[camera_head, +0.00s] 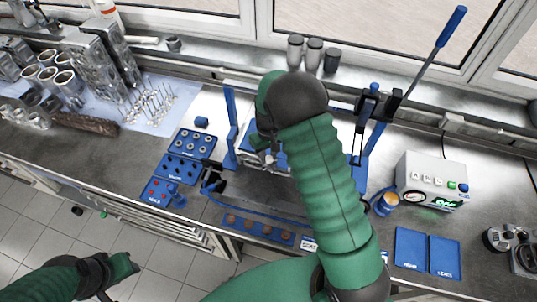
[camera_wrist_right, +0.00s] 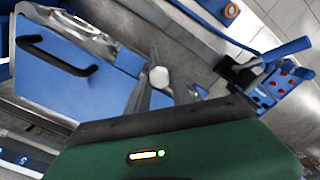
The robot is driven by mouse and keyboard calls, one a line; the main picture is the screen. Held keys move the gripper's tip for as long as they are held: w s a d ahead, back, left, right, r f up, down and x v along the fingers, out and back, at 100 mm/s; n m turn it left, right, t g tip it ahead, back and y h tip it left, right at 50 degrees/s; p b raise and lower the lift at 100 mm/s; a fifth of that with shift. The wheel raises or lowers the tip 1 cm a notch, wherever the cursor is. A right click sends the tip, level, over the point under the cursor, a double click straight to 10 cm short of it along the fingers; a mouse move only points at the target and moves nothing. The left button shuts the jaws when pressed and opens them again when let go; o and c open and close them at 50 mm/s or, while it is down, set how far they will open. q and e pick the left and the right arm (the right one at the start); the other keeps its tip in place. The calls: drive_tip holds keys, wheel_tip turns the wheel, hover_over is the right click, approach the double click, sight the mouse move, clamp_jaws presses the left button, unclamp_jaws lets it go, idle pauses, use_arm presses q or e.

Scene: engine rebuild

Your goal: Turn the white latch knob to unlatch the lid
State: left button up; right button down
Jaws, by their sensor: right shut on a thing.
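The white latch knob (camera_wrist_right: 158,77) shows in the right wrist view, beside the edge of the blue lid (camera_wrist_right: 55,85) with its black bar handle (camera_wrist_right: 60,52). My right gripper (camera_wrist_right: 154,68) is at the knob, with its narrow grey fingers shut on it. In the head view my right arm covers most of the blue fixture (camera_head: 231,125), and the knob cannot be made out clearly there.
Blue parts trays (camera_head: 180,165) stand left of the fixture. A blue-handled lever press (camera_head: 450,28) rises at the back right. A white control box (camera_head: 432,175) and two empty blue trays (camera_head: 427,252) are at the right. Engine parts crowd the left bench.

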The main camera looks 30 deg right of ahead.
drive_tip(key=shift+a+r, duration=0.1)
drive_tip(key=shift+a, duration=0.05)
drive_tip(key=shift+s+d, duration=0.1)
drive_tip(key=shift+d, duration=0.25)
drive_tip(key=shift+a+m, duration=0.25)
drive_tip(key=shift+m, duration=0.85)
drive_tip(key=m, duration=0.3)
drive_tip(key=shift+d+b, duration=0.2)
drive_tip(key=shift+b, duration=0.15)
drive_tip(key=m, duration=0.3)
drive_tip(key=shift+a, duration=0.1)
drive_tip(key=m, duration=0.3)
drive_tip(key=shift+s, duration=0.1)
drive_tip(key=m, duration=0.2)
drive_tip(key=shift+m, duration=0.3)
use_arm(q)
drive_tip(key=shift+s+r+p, duration=0.2)
drive_tip(key=shift+r+p, duration=0.05)
drive_tip(key=shift+p, duration=0.3)
use_arm(e)
drive_tip(key=shift+r+m, duration=0.1)
drive_tip(key=shift+m, duration=1.9)
